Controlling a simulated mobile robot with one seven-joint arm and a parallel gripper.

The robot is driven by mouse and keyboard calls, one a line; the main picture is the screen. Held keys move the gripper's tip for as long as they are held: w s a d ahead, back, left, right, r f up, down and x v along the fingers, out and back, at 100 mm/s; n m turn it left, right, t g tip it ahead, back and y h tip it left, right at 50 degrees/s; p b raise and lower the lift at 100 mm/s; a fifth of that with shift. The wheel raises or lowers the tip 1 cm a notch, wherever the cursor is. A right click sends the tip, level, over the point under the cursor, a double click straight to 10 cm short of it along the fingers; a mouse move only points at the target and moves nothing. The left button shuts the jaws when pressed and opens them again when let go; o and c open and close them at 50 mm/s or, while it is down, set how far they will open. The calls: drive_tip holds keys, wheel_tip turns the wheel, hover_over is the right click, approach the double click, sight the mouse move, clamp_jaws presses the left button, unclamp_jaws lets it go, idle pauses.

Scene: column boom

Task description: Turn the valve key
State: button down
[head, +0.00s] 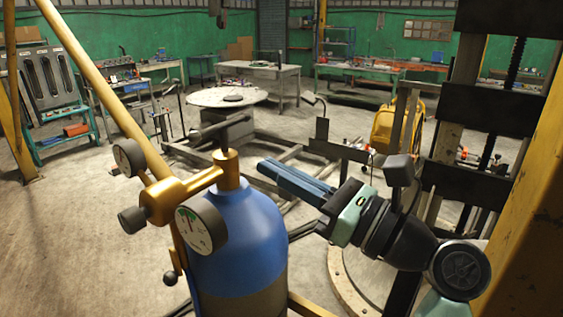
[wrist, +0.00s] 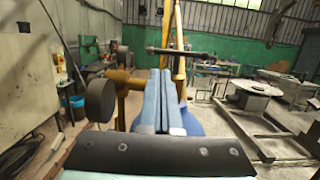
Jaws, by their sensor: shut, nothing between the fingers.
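The valve key is a dark T-shaped bar (head: 209,129) on a stem above the brass valve (head: 190,187) of a blue gas cylinder (head: 238,232). In the wrist view its crossbar (wrist: 180,52) lies level, just above and beyond my fingertips. My gripper (head: 268,168) has blue fingers pressed together with nothing between them. In the head view it points left from the right side, its tips right of the valve and lower than the crossbar, apart from it. The gripper also shows in the wrist view (wrist: 160,72). How far the tips are from the key is hard to tell.
Pressure gauges (head: 201,229) jut from the valve's left side. A yellow pole (head: 98,82) slants behind the valve. A round table (head: 226,97) and metal frames stand behind the cylinder. Open concrete floor (head: 75,225) lies to the left.

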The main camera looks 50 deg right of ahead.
sight(209, 134)
drive_tip(key=p+x, duration=0.3)
drive_tip(key=x, duration=0.6)
drive_tip(key=shift+w+a, duration=0.1)
drive_tip(key=shift+w, duration=0.65)
drive_tip(key=shift+w+p, duration=0.1)
drive_tip(key=shift+p, duration=0.2)
